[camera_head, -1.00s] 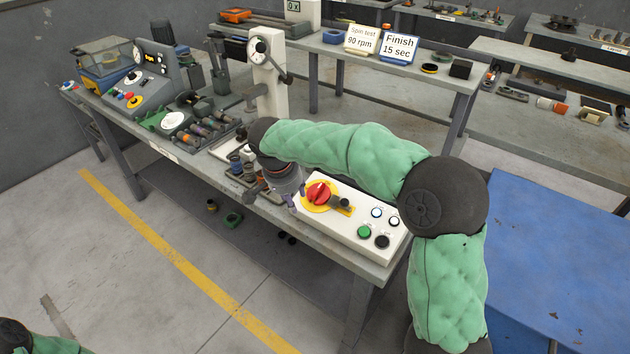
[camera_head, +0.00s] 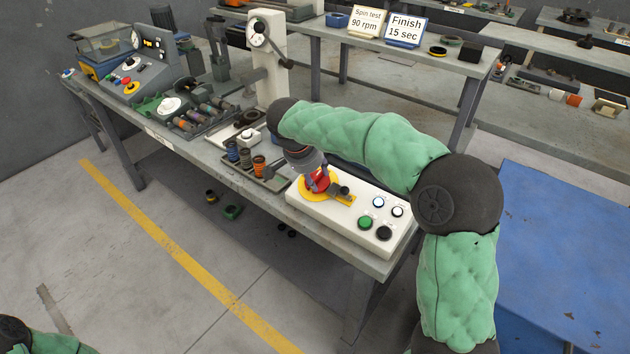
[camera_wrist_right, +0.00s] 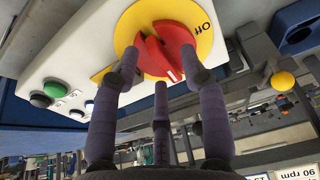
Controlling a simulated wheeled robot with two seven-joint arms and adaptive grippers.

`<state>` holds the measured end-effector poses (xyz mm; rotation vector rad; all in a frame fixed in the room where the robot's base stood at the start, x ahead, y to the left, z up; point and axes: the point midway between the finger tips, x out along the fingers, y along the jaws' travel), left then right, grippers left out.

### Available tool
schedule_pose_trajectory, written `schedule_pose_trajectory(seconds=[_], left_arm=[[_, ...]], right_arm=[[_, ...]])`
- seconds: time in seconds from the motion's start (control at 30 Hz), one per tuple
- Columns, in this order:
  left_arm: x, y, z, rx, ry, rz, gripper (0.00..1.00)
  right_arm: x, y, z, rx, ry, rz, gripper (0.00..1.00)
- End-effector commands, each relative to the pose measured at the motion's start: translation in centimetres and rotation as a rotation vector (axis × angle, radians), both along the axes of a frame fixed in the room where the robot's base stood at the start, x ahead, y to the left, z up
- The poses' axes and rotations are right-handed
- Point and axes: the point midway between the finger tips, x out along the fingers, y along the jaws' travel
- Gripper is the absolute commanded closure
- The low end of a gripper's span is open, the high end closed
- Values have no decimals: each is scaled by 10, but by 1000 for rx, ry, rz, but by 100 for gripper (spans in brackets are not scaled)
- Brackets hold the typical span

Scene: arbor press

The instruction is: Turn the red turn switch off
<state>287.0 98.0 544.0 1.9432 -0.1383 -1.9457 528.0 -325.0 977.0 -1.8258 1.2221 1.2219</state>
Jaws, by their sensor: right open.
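The red turn switch (camera_head: 321,183) sits on a round yellow plate (camera_head: 308,196) on a white control box (camera_head: 345,219). In the right wrist view the red switch (camera_wrist_right: 150,57) has a raised handle with a white mark at its lower end. The mark points away from the word "Off" on the yellow plate (camera_wrist_right: 205,40). My right gripper (camera_wrist_right: 159,68) is open, with purple fingers at either side of the handle and a third finger below. I cannot tell whether they touch it. In the head view my right gripper (camera_head: 310,168) partly covers the switch. My left gripper is out of view.
Green (camera_head: 365,222), black (camera_head: 384,233) and two white-topped buttons (camera_head: 378,202) are on the same box. A tray with coloured coils (camera_head: 247,168) and a white press (camera_head: 268,60) stand left of it. A blue surface (camera_head: 560,250) lies at right.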

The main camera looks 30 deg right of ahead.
Motion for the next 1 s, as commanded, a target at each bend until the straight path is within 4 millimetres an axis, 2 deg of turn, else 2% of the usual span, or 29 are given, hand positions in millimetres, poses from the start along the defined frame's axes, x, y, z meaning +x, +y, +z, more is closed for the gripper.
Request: schedule_pose_trajectory(seconds=[0.1,0.4,0.43,0.57,0.6,1.0], left_arm=[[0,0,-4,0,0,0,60],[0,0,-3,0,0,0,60],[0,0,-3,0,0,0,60],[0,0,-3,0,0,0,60],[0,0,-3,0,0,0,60],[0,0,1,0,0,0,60]], right_arm=[[1,-3,-7,0,0,0,56],[1,-4,-8,0,-1,0,56],[1,-4,-8,0,-1,0,59],[1,-4,-8,0,-1,0,96],[2,-3,-8,0,-1,0,100],[1,-4,-7,-5,12,41,100]])
